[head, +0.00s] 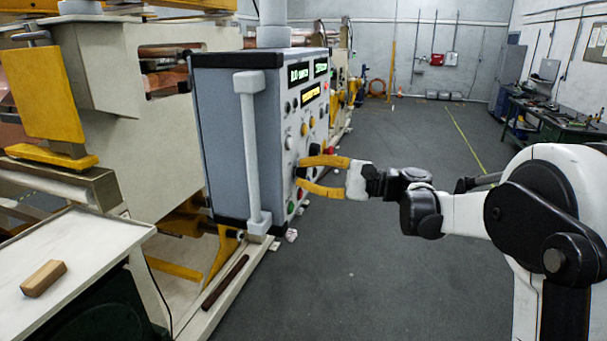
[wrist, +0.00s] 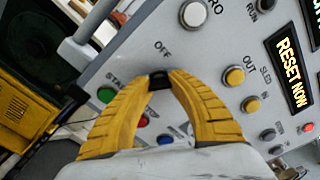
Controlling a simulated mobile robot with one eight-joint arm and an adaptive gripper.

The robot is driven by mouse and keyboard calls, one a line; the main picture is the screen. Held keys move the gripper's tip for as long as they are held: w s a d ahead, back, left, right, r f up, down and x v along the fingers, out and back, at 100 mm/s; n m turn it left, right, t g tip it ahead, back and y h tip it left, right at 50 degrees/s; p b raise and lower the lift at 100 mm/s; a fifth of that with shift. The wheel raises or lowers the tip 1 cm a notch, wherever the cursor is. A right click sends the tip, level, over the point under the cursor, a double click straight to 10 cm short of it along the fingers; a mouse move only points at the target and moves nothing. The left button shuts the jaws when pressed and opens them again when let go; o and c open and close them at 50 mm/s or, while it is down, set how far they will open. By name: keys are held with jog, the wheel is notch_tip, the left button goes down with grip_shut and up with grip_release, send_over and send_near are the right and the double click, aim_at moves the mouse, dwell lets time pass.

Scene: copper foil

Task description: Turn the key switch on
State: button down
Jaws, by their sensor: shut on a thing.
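The control box (head: 238,130) stands on the left in the head view, its panel of displays, buttons and knobs facing right. My gripper (head: 299,172) reaches it from the right, its yellow fingertips at the lower part of the panel. In the wrist view my gripper (wrist: 159,80) is shut on a small black key switch (wrist: 159,81), with a fingertip on each side. The word OFF shows on the panel just above it. Most of the switch is hidden by the fingers, so its turn angle is hard to tell.
Near the switch are a green button (wrist: 107,95), a white button (wrist: 193,13), a yellow OUT button (wrist: 235,76) and a lit RESET NOW display (wrist: 290,73). A grey handle (head: 252,150) runs down the box's side. Open floor (head: 360,270) lies below my arm.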

jog(key=c, duration=1.1)
grip_release()
jog(key=shift+w+d, duration=0.1)
jog(key=shift+c, duration=0.2)
jog(key=v, duration=1.2)
jog(key=shift+f, duration=0.15)
